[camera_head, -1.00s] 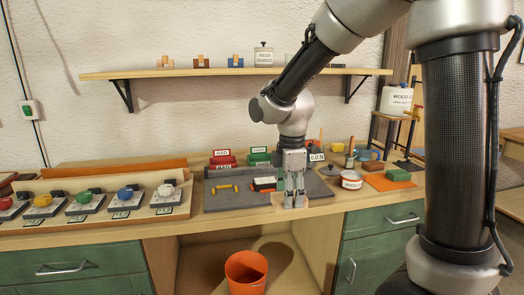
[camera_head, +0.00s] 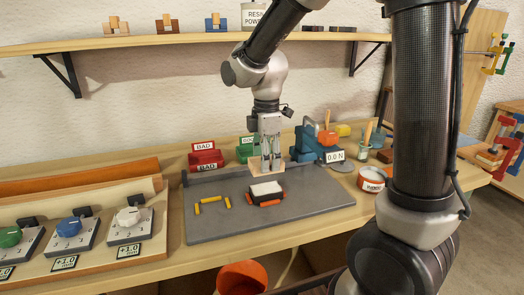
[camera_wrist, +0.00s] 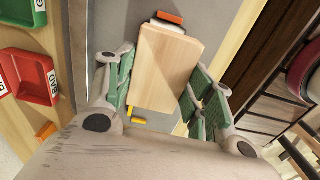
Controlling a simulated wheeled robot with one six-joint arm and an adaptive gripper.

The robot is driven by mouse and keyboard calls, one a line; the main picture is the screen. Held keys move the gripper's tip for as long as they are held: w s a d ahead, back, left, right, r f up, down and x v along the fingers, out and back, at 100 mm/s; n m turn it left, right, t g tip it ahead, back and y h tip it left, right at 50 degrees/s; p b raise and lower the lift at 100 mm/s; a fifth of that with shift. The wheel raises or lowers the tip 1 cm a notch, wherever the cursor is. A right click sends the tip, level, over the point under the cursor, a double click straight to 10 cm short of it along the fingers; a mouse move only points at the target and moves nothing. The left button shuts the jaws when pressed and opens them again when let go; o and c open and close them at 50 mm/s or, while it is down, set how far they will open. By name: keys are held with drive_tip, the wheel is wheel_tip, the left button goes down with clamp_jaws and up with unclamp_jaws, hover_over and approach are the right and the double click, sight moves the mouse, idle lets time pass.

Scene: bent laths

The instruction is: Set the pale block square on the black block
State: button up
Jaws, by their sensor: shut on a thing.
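The pale block (camera_head: 262,165) is a flat, light wooden piece between my gripper's fingertips (camera_head: 268,157). My gripper is shut on it. In the wrist view the pale block (camera_wrist: 165,68) lies between the green-padded fingers and looks slightly turned. The black block (camera_head: 266,197) sits on the grey mat, with a white top face and orange pieces at its sides. In the head view it appears just below and in front of the held block. In the wrist view the pale block hides most of it; an orange and white edge (camera_wrist: 170,19) shows beyond.
The grey mat (camera_head: 320,201) has yellow pieces (camera_head: 211,208) left of the black block. Red BAD bins (camera_head: 206,157) and a green bin (camera_head: 246,147) stand behind. A blue device with a 0.0 N display (camera_head: 335,156) stands behind right. The mat's right side is clear.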

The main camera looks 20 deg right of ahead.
drive_tip(key=shift+f, duration=2.75)
drive_tip(key=shift+f, duration=0.55)
drive_tip(key=o, duration=1.1)
